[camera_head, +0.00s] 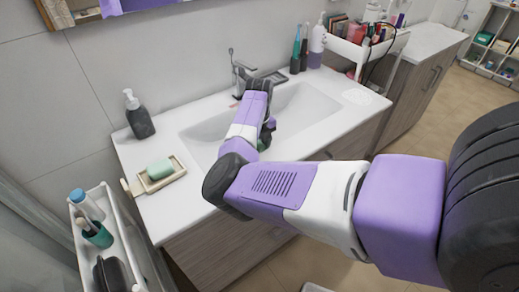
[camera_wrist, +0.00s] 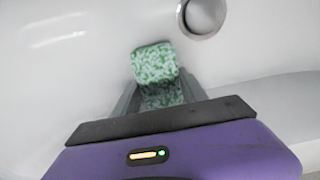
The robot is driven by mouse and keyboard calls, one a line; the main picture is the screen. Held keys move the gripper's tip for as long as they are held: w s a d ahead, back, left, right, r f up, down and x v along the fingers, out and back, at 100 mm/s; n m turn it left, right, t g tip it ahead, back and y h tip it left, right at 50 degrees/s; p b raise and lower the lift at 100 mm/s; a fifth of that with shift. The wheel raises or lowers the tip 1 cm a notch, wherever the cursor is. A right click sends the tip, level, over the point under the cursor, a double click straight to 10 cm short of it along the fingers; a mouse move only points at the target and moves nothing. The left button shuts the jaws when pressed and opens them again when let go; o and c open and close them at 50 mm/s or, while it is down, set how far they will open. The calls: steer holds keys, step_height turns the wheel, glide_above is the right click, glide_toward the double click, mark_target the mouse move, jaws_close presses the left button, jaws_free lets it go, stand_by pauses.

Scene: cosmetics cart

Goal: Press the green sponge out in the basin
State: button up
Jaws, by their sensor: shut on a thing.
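The green sponge (camera_wrist: 155,64), speckled green and white, is between the fingers of my gripper (camera_wrist: 158,92) in the wrist view. The gripper is shut on it, and the sponge sticks out past the fingertips. The white basin (camera_wrist: 80,70) lies behind it, with a round metal drain (camera_wrist: 204,15) just beyond the sponge to the right. In the head view my arm reaches over the basin (camera_head: 205,128) and hides most of the gripper. A small bit of green (camera_head: 263,142) shows beside the arm there. I cannot tell whether the sponge touches the basin floor.
A chrome faucet (camera_head: 240,72) stands behind the basin. A soap dish (camera_head: 160,175) with a green soap bar (camera_head: 160,168) and a dark pump bottle (camera_head: 138,114) are on the left counter. Several bottles, including a purple one (camera_head: 317,45), stand at the back right.

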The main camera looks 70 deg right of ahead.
steer(key=shift+f+b, duration=0.3)
steer(key=shift+f, duration=0.35)
stand_by(2.0)
steer(key=shift+r+p, duration=0.15)
steer(key=shift+p, duration=0.15)
stand_by(2.6)
step_height(320, 180, up, 15)
steer(key=p, duration=1.1)
stand_by(0.6)
